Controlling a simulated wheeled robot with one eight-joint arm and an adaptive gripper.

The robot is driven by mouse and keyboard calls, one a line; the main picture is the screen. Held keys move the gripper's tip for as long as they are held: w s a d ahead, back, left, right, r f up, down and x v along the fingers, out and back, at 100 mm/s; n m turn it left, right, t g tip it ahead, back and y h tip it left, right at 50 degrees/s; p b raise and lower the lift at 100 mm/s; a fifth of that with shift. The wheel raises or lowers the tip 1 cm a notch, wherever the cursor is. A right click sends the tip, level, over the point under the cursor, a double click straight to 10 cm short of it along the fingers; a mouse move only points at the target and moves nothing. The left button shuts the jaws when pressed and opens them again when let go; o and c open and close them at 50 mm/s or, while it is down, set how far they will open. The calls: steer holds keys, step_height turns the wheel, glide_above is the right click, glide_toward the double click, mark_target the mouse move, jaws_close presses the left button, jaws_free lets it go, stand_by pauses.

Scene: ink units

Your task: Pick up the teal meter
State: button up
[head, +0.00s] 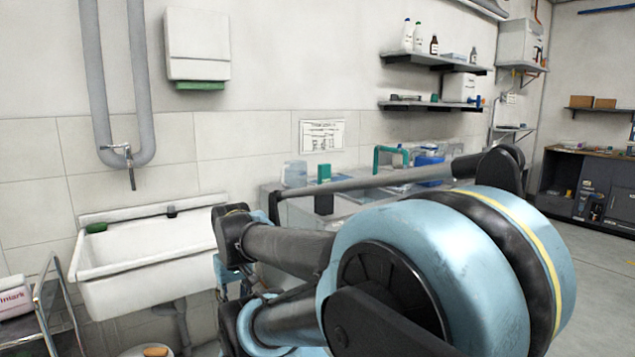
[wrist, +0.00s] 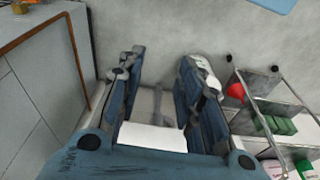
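A small upright teal block (head: 324,173) stands on the bench beside the sink in the head view. It may be the teal meter, but it is too small to be sure. A teal bent-pipe shape (head: 391,156) stands farther right on the same bench. My gripper (wrist: 158,80) shows in the wrist view with its two blue fingers apart and nothing seen between them. It points toward the floor, away from the teal block. In the head view my arm covers much of the bench front. The wrist view shows no teal meter.
A white sink (head: 150,265) hangs on the wall at left. A wire cart (wrist: 275,115) with green boxes and a red item stands right in the wrist view, and a cabinet (wrist: 45,85) left. Wall shelves (head: 435,63) hold bottles. Floor at far right is clear.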

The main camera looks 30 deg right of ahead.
steer(key=shift+w+d, duration=0.1)
steer(key=shift+w, duration=0.1)
steer(key=o, duration=0.4)
steer(key=shift+s+r, duration=0.15)
steer(key=shift+o, duration=1.4)
steer(key=w+d+r, duration=0.4)
steer(key=w+r, duration=0.3)
steer(key=r, duration=0.5)
steer(key=shift+d, duration=0.2)
step_height(320, 180, up, 28)
glide_above(326, 164)
steer(key=s, duration=0.2)
steer(key=shift+n, duration=0.3)
steer(key=f, duration=0.4)
steer(key=w+f, duration=0.1)
steer(key=f, duration=0.3)
steer(key=w+f, duration=0.1)
steer(key=f, duration=0.3)
steer(key=shift+w+a+f, duration=0.1)
steer(key=shift+w+f, duration=0.1)
steer(key=shift+f, duration=0.65)
steer(key=shift+w+a+f, duration=0.1)
steer(key=shift+w+f, duration=0.15)
steer(key=shift+f, duration=0.6)
steer(key=shift+w+f, duration=0.2)
steer(key=shift+f, duration=0.65)
